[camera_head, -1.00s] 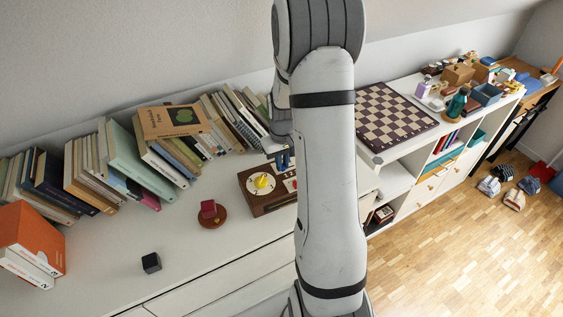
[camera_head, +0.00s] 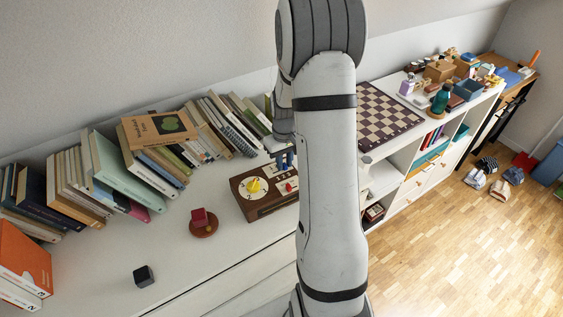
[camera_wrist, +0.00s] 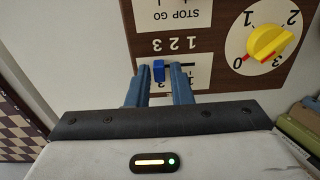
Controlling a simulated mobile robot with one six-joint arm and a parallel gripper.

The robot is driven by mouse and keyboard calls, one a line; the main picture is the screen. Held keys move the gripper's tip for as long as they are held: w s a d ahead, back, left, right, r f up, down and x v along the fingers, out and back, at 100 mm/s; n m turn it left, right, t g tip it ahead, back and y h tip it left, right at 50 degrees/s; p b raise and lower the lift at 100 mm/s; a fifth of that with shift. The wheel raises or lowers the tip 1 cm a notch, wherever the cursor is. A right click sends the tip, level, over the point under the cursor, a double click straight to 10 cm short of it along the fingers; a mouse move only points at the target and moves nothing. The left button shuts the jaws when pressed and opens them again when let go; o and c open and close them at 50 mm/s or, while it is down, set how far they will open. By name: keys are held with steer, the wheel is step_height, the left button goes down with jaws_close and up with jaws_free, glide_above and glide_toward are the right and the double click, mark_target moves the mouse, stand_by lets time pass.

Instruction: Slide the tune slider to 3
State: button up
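The wooden control box (camera_head: 262,208) lies on the white top in the head view, and its panel (camera_wrist: 215,75) is upside down in the wrist view. A small blue slider knob (camera_wrist: 158,71) sits in a dark slot there. It is at the left end of the slot in the picture, beside the upside-down digit 3. My gripper (camera_wrist: 160,74) has its blue fingers apart, one on each side of the knob, with small gaps visible. In the head view my gripper (camera_head: 284,159) is over the box's far edge. A tune label cannot be read.
A yellow dial (camera_wrist: 270,41) is right of the slider in the wrist view. A red block on a round stand (camera_head: 203,220) and a black cube (camera_head: 144,276) are left of the box. Leaning books (camera_head: 120,172) line the back. A chessboard (camera_head: 385,118) is at right.

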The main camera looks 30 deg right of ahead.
mark_target(284, 165)
steer(key=shift+o, duration=1.3)
steer(key=shift+a, duration=0.1)
steer(key=shift+r, duration=0.1)
step_height(284, 165, up, 8)
steer(key=shift+f, duration=0.2)
steer(key=shift+s+a+r, duration=0.15)
steer(key=shift+r, duration=0.05)
steer(key=s+a+r+t, duration=0.1)
steer(key=s+a+r, duration=0.4)
steer(key=s, duration=0.5)
steer(key=s+a+r+t, duration=0.1)
steer(key=s+a+r, duration=0.4)
steer(key=s+a, duration=0.4)
steer(key=shift+s+r+m+t, duration=0.3)
steer(key=shift+s+t, duration=0.1)
steer(key=shift+s, duration=0.3)
